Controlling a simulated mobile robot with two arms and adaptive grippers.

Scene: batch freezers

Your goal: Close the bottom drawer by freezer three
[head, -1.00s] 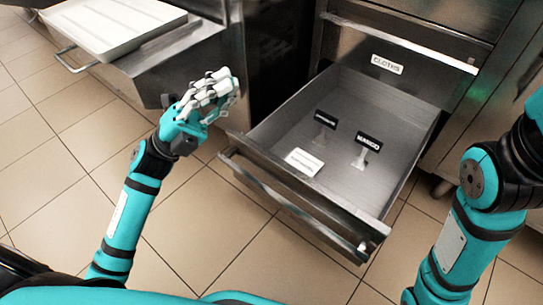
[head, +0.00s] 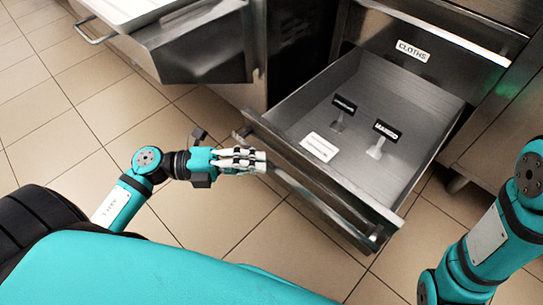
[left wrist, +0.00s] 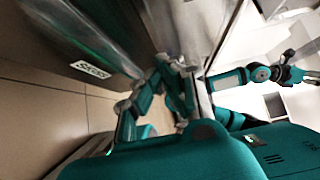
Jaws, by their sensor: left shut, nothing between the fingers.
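The bottom drawer (head: 365,170) stands pulled out in the head view. My left gripper (head: 262,160) is shut and empty. Its fingertips are at the left part of the drawer's front, by the handle; I cannot tell whether they touch it. The left wrist view shows mainly blurred steel, teal shapes and a small label (left wrist: 90,68). My right arm shows at the head view's right edge, with its gripper out of sight.
Inside the drawer lie a white card (head: 319,146) and two black labelled markers, one reading MANGO (head: 387,131). Another drawer unit (head: 200,50) with a white tray juts out at upper left. Tiled floor (head: 70,140) is clear at left.

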